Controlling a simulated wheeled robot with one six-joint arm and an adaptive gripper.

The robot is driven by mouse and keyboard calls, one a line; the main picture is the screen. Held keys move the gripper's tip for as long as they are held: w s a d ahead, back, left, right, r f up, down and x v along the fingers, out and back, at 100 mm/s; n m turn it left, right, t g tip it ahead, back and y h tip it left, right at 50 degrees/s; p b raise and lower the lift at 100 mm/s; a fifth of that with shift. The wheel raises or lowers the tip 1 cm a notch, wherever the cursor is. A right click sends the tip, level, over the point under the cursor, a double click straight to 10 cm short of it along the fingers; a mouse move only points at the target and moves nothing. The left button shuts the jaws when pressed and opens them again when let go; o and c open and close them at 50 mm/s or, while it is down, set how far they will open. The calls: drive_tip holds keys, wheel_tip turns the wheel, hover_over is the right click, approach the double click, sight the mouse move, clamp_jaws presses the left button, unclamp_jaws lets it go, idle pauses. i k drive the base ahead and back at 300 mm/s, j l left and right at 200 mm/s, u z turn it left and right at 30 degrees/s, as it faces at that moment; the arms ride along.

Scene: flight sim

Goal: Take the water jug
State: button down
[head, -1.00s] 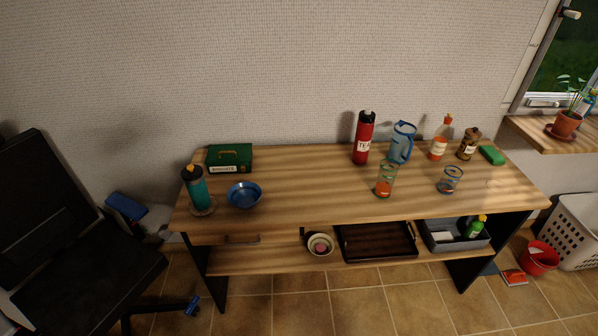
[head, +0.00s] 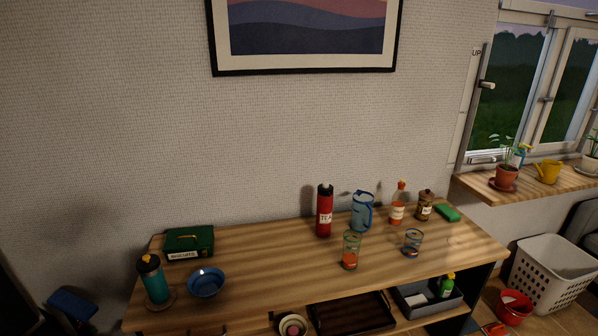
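The water jug (head: 361,212) is a blue, see-through jug with a darker blue rim and handle. It stands upright toward the back of the wooden table (head: 265,258), right of the red tea flask (head: 324,212). Its handle is on the right side. A glass with orange contents (head: 350,250) stands in front of the jug, slightly to the left. My gripper is not in view.
An orange-capped bottle (head: 397,205), a brown jar (head: 424,206) and a green sponge (head: 447,213) stand right of the jug. An empty glass (head: 412,242) is nearer the front. A blue bowl (head: 207,283), teal bottle (head: 153,279) and green biscuit tin (head: 189,243) are at left.

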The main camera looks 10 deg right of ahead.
sight(363, 202)
drive_tip(key=i+l+z, duration=0.1)
drive_tip(key=l, duration=0.35)
drive_tip(key=i+l, duration=0.25)
drive_tip(key=l, duration=0.2)
drive_tip(key=i+l+z, duration=0.15)
drive_tip(key=l, duration=0.25)
drive_tip(key=i+l, duration=0.2)
drive_tip(key=l, duration=0.25)
drive_tip(key=i+l+z, duration=0.15)
drive_tip(key=l, duration=0.25)
drive_tip(key=i, duration=0.05)
